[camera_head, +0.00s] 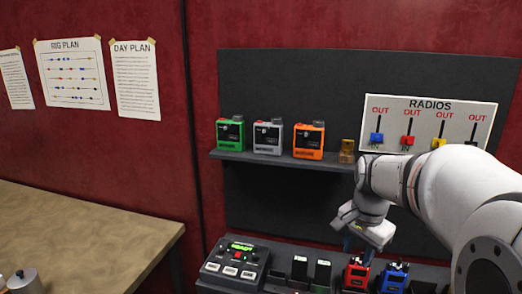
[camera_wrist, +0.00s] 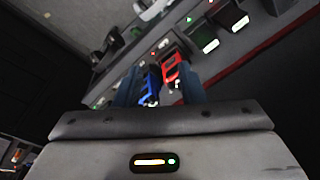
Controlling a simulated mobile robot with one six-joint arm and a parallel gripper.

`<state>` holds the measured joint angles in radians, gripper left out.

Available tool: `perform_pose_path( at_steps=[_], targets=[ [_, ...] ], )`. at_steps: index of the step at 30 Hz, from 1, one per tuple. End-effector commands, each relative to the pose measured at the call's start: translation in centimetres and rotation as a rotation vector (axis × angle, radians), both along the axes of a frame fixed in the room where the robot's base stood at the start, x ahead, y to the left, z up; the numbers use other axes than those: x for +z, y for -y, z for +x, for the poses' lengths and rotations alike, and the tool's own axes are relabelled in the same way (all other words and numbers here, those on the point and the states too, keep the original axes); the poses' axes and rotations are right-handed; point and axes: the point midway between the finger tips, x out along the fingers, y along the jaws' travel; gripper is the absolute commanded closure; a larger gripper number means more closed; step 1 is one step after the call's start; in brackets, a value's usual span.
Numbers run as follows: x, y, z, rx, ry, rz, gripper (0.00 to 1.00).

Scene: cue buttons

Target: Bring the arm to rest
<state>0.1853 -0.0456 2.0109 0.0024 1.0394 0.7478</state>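My white arm (camera_head: 455,195) reaches in from the right in the head view. My gripper (camera_head: 350,240) points downward above the lower shelf, near a red radio (camera_head: 356,274) and a blue radio (camera_head: 393,277). In the wrist view, the two fingers of my gripper (camera_wrist: 160,85) are apart with nothing held between them. The red radio (camera_wrist: 173,70) and blue radio (camera_wrist: 151,85) show beyond the fingers. Any gap between the fingertips and the radios is hard to judge.
Green (camera_head: 230,133), grey (camera_head: 267,137) and orange (camera_head: 308,140) radios stand on an upper shelf (camera_head: 270,158), with a small amber block (camera_head: 347,151). A RADIOS board (camera_head: 425,122) hangs behind my arm. A button console (camera_head: 237,262) sits lower left. A table (camera_head: 80,235) stands left.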

Motion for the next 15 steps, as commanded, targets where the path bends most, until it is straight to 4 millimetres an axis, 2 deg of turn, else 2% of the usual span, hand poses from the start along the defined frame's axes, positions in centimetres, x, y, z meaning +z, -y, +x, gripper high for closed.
perform_pose_path(
  at_steps=[1,3,9,12,15],
  targets=[
    [0.3,-1.3,-2.1,0.104,0.02,-0.016,0.64],
    [0.3,-2.8,-4.7,0.254,0.041,-0.041,0.64],
    [-1.0,-5.8,-11.5,0.644,0.096,-0.116,0.64],
    [-1.8,-6.6,-13.8,0.782,0.115,-0.147,0.64],
    [-2.5,-7.0,-15.2,0.872,0.127,-0.168,0.64]
  ],
)
